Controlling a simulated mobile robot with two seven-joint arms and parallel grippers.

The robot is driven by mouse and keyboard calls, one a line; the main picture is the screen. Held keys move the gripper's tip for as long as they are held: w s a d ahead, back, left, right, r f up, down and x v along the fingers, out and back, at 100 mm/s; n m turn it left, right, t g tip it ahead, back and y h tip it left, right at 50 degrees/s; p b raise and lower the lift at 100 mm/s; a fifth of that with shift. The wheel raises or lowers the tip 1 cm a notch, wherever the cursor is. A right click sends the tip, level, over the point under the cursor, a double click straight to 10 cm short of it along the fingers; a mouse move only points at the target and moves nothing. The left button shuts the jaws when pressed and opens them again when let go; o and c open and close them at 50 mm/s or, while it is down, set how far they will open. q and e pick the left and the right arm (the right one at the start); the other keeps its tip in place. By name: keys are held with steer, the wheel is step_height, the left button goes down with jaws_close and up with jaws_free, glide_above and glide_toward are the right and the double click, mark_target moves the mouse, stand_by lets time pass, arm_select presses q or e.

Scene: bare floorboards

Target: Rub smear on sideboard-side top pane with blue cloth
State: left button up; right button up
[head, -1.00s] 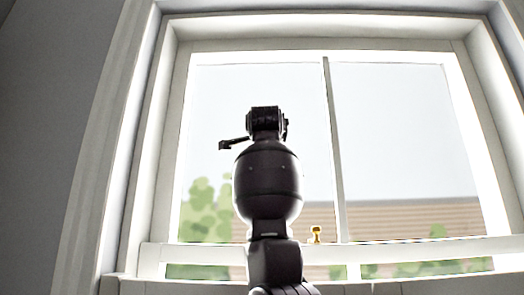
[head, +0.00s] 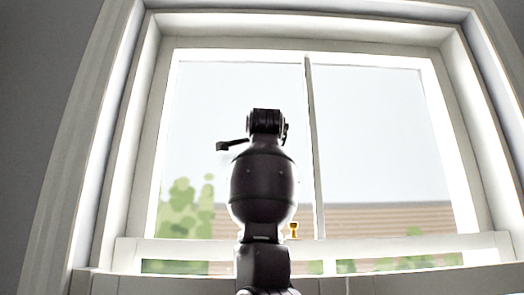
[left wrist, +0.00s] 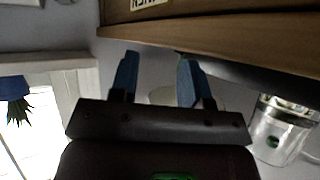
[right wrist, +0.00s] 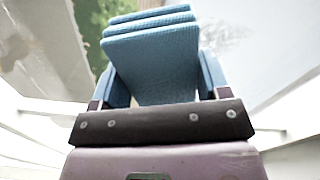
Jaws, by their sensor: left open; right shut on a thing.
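My right gripper (right wrist: 155,85) is shut on the folded blue cloth (right wrist: 152,48), which fills the space between its fingers in the right wrist view. A faint whitish smear (right wrist: 226,36) shows on the pale glass to the right of the cloth. I cannot tell whether the cloth touches the glass. In the head view my raised arm stands before the left top pane (head: 195,110) and hides its gripper and the cloth. My left gripper (left wrist: 157,72) is open and empty, beside a wooden furniture edge (left wrist: 215,35).
A divider (head: 313,150) separates the left top pane from the right top pane (head: 375,130). A brass latch (head: 293,230) sits on the lower rail. In the left wrist view, a clear glass container (left wrist: 278,130) is at right and a plant (left wrist: 19,110) at left.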

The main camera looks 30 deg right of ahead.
mark_target(217, 156)
steer(key=shift+w+a, duration=0.25)
steer(key=shift+a, duration=0.1)
steer(key=shift+w+a+p, duration=0.7)
steer(key=shift+a+p, duration=0.15)
steer(key=shift+a, duration=0.2)
steer(key=shift+w+a+f, duration=0.1)
steer(key=shift+w+a, duration=0.15)
steer(key=shift+a, duration=0.1)
steer(key=shift+w+a+p, duration=0.5)
steer(key=shift+a+p, duration=0.05)
steer(key=shift+a, duration=0.25)
steer(key=shift+w+a+p, duration=0.5)
steer(key=shift+a+p, duration=0.05)
steer(key=shift+a, duration=0.25)
steer(key=shift+w+a+p, duration=0.35)
steer(key=shift+w+a, duration=0.05)
steer(key=shift+a, duration=0.3)
steer(key=shift+w+a+p, duration=0.3)
steer(key=shift+w+a, duration=0.05)
steer(key=shift+a, duration=0.3)
steer(key=shift+w+a, duration=0.25)
steer(key=shift+a, duration=0.2)
arm_select(q)
step_height(217, 156, up, 4)
steer(key=shift+r, duration=0.1)
arm_select(e)
steer(key=shift+a, duration=0.1)
